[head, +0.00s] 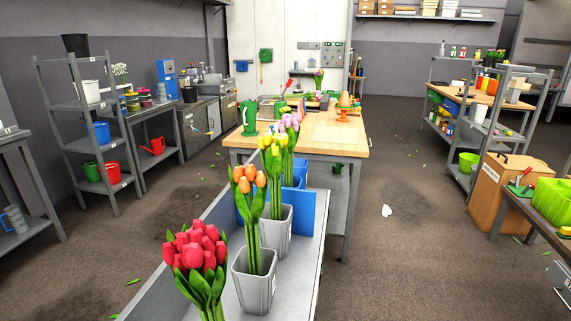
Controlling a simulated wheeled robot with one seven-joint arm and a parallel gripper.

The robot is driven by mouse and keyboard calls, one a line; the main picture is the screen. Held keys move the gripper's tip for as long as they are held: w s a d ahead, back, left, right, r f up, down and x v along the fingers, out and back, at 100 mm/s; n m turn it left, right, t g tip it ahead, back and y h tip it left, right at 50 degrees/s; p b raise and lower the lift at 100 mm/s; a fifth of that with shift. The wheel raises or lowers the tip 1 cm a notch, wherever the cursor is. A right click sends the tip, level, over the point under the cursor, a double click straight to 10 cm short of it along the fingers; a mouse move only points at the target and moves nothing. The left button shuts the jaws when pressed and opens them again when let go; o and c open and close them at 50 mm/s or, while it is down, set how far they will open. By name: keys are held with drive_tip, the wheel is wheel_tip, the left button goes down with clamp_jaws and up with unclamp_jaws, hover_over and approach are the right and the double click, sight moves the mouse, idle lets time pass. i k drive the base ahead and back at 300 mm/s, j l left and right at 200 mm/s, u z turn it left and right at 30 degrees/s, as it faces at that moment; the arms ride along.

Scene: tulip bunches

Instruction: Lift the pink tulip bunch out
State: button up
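The pink tulip bunch (291,121) is the farthest in a row of bunches on a long grey stand (300,268). Its green stems go down behind the yellow tulip bunch (271,146), and its container is mostly hidden. Nearer are an orange tulip bunch (249,180) in a grey pot (254,286) and a red tulip bunch (196,250) at the front. My gripper is not in view.
A wooden-topped table (336,136) stands just behind the pink bunch. A blue panel (301,211) rises by the row. Shelves (78,103) stand left; racks and a cardboard box (500,195) stand right. Floor (400,240) to the right of the stand is mostly clear.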

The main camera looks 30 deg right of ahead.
sight(288, 123)
drive_tip(key=i+l+z, duration=0.25)
drive_tip(key=i+l, duration=0.3)
drive_tip(key=l, duration=0.15)
drive_tip(key=i+l+z, duration=0.25)
drive_tip(key=i+l, duration=0.35)
drive_tip(key=i+l+z, duration=0.25)
drive_tip(key=i+l, duration=0.2)
drive_tip(key=i, duration=0.2)
